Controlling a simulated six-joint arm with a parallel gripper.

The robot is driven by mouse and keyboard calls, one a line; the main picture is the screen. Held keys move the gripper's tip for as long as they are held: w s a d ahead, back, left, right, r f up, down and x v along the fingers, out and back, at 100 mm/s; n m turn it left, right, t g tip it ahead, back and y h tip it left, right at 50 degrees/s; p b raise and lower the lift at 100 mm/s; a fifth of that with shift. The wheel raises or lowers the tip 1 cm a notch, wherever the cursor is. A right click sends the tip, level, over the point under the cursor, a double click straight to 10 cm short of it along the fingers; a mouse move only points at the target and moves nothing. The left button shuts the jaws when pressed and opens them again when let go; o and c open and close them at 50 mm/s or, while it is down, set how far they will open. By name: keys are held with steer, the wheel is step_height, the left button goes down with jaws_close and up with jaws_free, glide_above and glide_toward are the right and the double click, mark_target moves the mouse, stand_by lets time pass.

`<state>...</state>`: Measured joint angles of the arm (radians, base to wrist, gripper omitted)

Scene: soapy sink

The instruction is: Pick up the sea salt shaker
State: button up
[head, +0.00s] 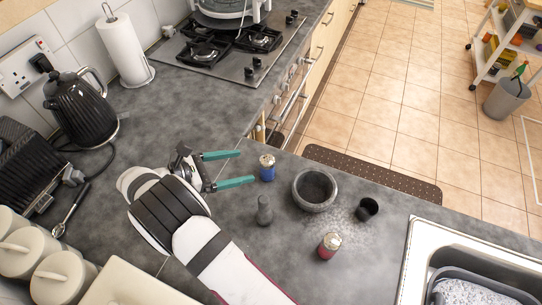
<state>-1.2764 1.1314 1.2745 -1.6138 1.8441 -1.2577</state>
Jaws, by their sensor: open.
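Two small shakers with metal tops stand upright on the grey worktop. The blue shaker (267,172) is near the worktop's edge, and the red shaker (328,249) is nearer the sink. Their labels are too small to read, so I cannot tell which is the sea salt. My gripper (248,167) is open and empty, its two teal fingers pointing right. The blue shaker stands just beyond the fingertips, close to the lower one. I cannot tell whether they touch.
The sink (412,262) is at the right. The hob (258,68), kettle (80,110) and paper roll (122,50) are farther back.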

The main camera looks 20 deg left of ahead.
mark_target(266, 162)
steer(key=x, duration=0.7)
steer(key=shift+w+d+f, duration=0.15)
steer(key=shift+w, duration=0.05)
steer(key=x, duration=0.3)
steer(key=f+x, duration=0.1)
steer(key=x, duration=0.1)
steer(key=shift+w+a, duration=0.1)
steer(key=shift+a, duration=0.15)
jaws_close()
